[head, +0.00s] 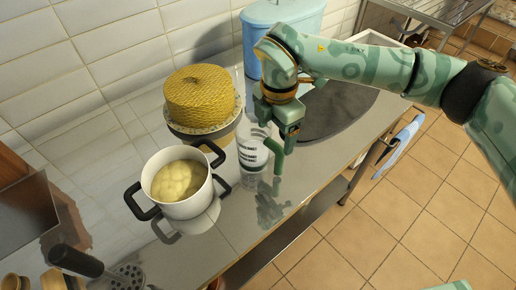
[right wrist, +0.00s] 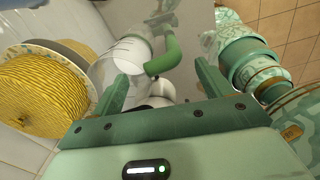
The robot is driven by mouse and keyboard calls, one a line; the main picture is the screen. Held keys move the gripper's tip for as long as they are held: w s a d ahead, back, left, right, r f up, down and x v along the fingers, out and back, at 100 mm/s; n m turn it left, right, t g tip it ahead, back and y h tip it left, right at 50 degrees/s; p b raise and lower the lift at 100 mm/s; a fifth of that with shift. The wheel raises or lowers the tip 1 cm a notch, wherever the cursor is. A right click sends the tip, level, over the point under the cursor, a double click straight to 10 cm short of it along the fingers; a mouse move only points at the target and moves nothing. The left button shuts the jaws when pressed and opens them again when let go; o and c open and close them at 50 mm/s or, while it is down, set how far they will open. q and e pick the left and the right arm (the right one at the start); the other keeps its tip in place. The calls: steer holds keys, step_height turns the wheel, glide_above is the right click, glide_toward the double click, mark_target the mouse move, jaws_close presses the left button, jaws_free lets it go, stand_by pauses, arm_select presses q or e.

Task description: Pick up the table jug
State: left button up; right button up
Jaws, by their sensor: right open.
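The table jug (head: 251,150) stands on the metal counter, pale and partly clear, with dark print and a green handle on its right side. It also shows in the right wrist view (right wrist: 126,56), with the green handle (right wrist: 172,58) ahead of the gap between the fingers. My right gripper (head: 286,132) is above and beside the jug on the handle side, pointing down. In the right wrist view its two fingers (right wrist: 163,84) are apart with nothing gripped. The gripper hides part of the jug's top in the head view. My left gripper is not in view.
A white pot (head: 170,207) with black handles and yellowish contents stands left of the jug. A yellow woven round thing (head: 201,96) on a stand is behind it. A blue canister (head: 262,38) stands at the back. A slotted utensil (head: 95,265) lies at lower left. The counter's front edge is close.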

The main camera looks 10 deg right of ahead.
mark_target(276, 143)
steer(key=f, duration=0.3)
steer(key=f+b, duration=0.1)
steer(key=f, duration=0.2)
steer(key=shift+s+d+f, duration=0.15)
steer(key=shift+d, duration=0.05)
steer(key=c, duration=1.3)
steer(key=shift+o, duration=0.2)
steer(key=shift+r, duration=0.2)
